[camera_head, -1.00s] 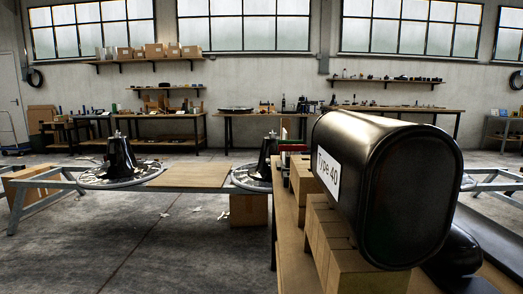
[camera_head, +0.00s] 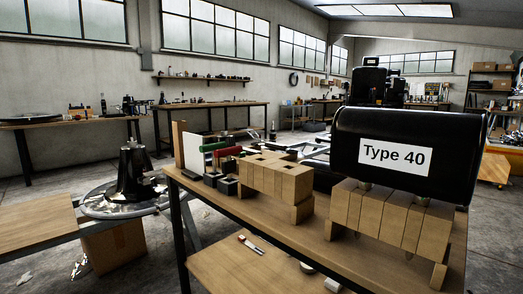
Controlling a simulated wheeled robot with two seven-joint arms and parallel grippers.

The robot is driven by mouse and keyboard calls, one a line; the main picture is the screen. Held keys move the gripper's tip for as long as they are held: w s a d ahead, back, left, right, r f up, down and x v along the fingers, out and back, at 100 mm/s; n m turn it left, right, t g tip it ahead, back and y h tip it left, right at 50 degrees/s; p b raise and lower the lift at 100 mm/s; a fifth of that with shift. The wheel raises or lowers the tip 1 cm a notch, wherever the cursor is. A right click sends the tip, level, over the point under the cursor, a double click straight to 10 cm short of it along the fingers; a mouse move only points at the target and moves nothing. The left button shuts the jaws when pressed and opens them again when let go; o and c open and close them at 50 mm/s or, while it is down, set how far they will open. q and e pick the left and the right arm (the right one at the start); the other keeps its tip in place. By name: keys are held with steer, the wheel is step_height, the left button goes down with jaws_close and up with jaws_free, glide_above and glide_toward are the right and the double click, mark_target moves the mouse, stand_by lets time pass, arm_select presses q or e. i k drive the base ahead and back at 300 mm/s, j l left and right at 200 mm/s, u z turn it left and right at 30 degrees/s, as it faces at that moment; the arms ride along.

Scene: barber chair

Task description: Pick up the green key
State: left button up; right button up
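A small green item (camera_head: 214,146) lies at the far left end of the wooden workbench (camera_head: 290,236), beside a red item (camera_head: 229,152) and small dark boxes (camera_head: 227,186). It is too small to tell whether it is the green key. No other green thing that could be the key stands out. Neither of my grippers is in view.
A black "Type 40" cushion-shaped part (camera_head: 455,135) rests on wooden blocks (camera_head: 385,215) at the bench's right. More blocks (camera_head: 275,178) stand mid-bench. An orange-handled tool (camera_head: 250,245) lies on the lower shelf. A black cone-shaped part (camera_head: 133,180) stands at left.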

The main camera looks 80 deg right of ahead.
mark_target(212, 147)
steer(key=i+l+z, duration=0.25)
steer(key=i+z, duration=0.2)
steer(key=i, duration=0.2)
steer(key=i+z, duration=0.45)
steer(key=i, duration=0.2)
steer(key=i+u, duration=0.2)
steer(key=u, duration=0.2)
steer(key=i+l+u, duration=0.15)
steer(key=u, duration=0.25)
steer(key=i+l+u, duration=0.2)
steer(key=u, duration=0.2)
steer(key=i+l+u, duration=0.1)
steer(key=u, duration=0.65)
steer(key=l+u, duration=0.15)
steer(key=u, duration=0.6)
steer(key=l+u, duration=0.2)
steer(key=u, duration=0.5)
steer(key=l+u, duration=0.2)
steer(key=u, duration=0.55)
steer(key=k+l+u, duration=0.1)
steer(key=u, duration=0.65)
steer(key=k+l+u, duration=0.1)
steer(key=u, duration=0.65)
steer(key=k+u, duration=0.1)
steer(key=u, duration=0.6)
steer(key=k+u, duration=0.1)
steer(key=u, duration=0.65)
